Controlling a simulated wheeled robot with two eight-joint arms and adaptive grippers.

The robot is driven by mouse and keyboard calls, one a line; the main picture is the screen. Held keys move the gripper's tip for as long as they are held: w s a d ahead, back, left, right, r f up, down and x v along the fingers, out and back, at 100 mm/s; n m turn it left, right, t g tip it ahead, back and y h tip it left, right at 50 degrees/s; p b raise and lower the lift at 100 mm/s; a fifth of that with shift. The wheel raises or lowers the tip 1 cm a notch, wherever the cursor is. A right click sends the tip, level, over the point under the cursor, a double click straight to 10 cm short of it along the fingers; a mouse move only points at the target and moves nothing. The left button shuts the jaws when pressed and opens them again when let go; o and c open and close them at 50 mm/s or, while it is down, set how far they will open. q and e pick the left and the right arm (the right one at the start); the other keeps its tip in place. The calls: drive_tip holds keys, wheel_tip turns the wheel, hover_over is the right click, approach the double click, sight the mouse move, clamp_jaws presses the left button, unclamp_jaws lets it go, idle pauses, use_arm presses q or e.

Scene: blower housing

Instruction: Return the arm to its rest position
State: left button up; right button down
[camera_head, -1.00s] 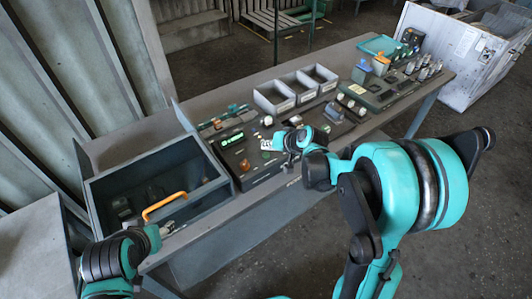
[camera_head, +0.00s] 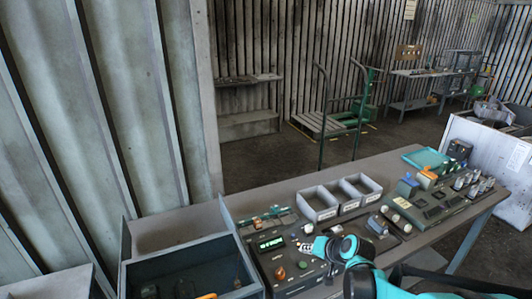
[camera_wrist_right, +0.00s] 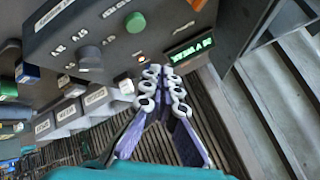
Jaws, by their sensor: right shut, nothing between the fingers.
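My right gripper (camera_head: 318,247) is over the workbench, beside the control panel (camera_head: 283,268) with the green display. In the right wrist view its fingers (camera_wrist_right: 160,88) are together with nothing between them. The control panel also shows in that view (camera_wrist_right: 120,62), with a green button, a grey knob and a lit green display. I cannot tell whether the fingertips touch the panel. My teal right arm comes in at the bottom right. My left gripper is out of view.
A dark open bin (camera_head: 190,262) with part of an orange handle (camera_head: 207,296) stands at the bench's left. Grey trays (camera_head: 320,204) and a second panel (camera_head: 440,205) lie at the back and right. A white crate (camera_head: 497,160) stands beyond the bench.

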use_arm(q)
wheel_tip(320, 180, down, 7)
drive_tip(key=b, duration=0.6)
drive_tip(key=shift+b, duration=0.4)
use_arm(e)
drive_tip(key=s+f+n+g+h, duration=0.1)
drive_tip(key=s+n+h, duration=0.2)
drive_tip(key=s, duration=2.1)
drive_tip(key=shift+s+f+n+h, duration=0.25)
drive_tip(key=shift+s+n+h, duration=0.15)
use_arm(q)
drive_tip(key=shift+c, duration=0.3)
